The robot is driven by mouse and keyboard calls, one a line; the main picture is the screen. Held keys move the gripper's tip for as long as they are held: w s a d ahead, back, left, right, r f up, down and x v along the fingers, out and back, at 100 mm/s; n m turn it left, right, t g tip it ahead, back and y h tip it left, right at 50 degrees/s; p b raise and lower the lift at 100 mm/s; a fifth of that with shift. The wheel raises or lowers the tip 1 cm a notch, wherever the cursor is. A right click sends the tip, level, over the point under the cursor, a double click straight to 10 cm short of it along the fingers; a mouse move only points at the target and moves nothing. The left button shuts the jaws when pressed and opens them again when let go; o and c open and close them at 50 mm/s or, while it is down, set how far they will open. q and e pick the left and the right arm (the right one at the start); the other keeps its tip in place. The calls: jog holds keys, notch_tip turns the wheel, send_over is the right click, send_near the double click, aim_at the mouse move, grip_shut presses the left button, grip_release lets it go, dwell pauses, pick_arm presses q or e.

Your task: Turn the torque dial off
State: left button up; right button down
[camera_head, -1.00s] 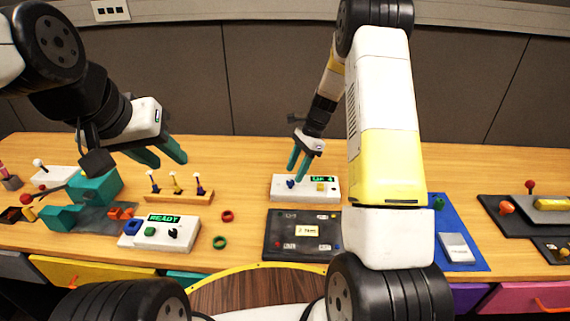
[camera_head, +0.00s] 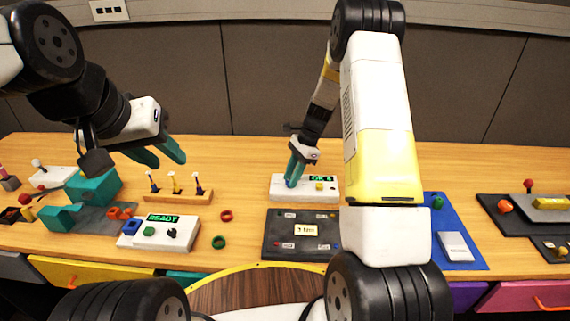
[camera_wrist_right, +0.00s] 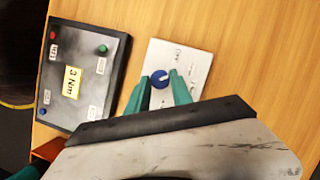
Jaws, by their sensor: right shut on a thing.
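A white box with a green-lit display (camera_head: 322,179) stands on the table in the middle of the head view. Its blue dial (camera_wrist_right: 160,79) shows in the right wrist view, with a light pointer mark on it and printed labels around it. My right gripper (camera_head: 292,183) points down at the left end of the box and is shut on the dial, one finger on each side; it also shows in the right wrist view (camera_wrist_right: 163,88). My left gripper (camera_head: 172,160) is open and empty above the table at the left.
A dark panel (camera_head: 277,249) with a "3 Nm" label lies in front of the white box. A white box reading READY (camera_head: 165,233) and red and green rings stand to the left. A rack with several small-handled tools (camera_head: 178,197) is behind. A blue mat (camera_head: 455,258) lies right.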

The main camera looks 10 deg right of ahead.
jog(key=shift+w, duration=0.1)
jog(key=n+g, duration=0.1)
jog(key=n, duration=0.2)
jog(key=shift+w+n+h, duration=0.1)
jog(key=shift+n+h, duration=0.2)
jog(key=shift+n, duration=0.1)
jog(key=shift+w+a+n+g+h, duration=0.1)
jog(key=shift+n+g+h, duration=0.2)
jog(key=shift+n, duration=0.65)
jog(key=shift+a+n+g+h, duration=0.1)
jog(key=shift+n+g+h, duration=0.2)
jog(key=shift+n, duration=0.65)
jog(key=c, duration=1.1)
grip_release()
jog(key=shift+c, duration=0.2)
